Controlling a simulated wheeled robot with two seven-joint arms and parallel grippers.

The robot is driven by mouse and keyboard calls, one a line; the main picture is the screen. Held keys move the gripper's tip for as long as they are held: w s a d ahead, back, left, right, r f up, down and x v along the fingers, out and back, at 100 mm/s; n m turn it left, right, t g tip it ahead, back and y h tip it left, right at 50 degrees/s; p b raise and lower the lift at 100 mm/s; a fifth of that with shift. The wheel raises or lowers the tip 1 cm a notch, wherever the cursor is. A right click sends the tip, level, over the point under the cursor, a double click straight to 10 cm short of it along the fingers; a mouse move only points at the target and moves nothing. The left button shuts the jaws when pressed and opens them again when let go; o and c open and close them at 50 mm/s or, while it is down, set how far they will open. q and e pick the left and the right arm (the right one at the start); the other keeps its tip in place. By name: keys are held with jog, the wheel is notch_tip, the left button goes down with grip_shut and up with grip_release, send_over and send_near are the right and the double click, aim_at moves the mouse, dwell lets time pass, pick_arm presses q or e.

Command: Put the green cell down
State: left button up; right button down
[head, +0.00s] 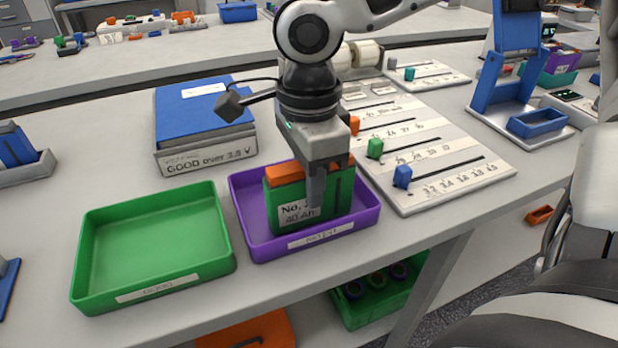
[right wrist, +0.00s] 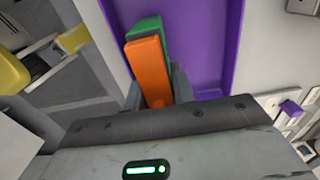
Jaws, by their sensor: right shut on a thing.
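The green cell (head: 287,205) has an orange top and a white label that reads "No." and "40 Ah". It is upright inside the purple tray (head: 255,237) in the head view. My right gripper (head: 318,190) is shut on it from above. Whether the cell's base touches the tray floor I cannot tell. In the right wrist view the cell's orange top (right wrist: 148,72) is between the fingers, with the purple tray (right wrist: 205,45) around it. My left gripper is not in view.
An empty green tray (head: 150,240) stands left of the purple one. Behind is a blue-topped box (head: 205,115) labelled "GOOD over 3.8 V". A slider board (head: 450,165) with coloured knobs lies to the right. A blue stand (head: 500,75) is further right.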

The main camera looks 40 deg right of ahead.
jog(key=shift+f, duration=0.1)
jog(key=c, duration=1.2)
grip_release()
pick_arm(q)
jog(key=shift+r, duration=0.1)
pick_arm(e)
jog(key=shift+o, duration=0.2)
jog(key=shift+r, duration=0.55)
pick_arm(q)
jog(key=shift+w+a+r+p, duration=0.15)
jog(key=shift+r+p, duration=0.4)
jog(key=shift+p, duration=0.65)
pick_arm(e)
notch_tip(320, 180, up, 11)
jog(key=shift+r, duration=0.15)
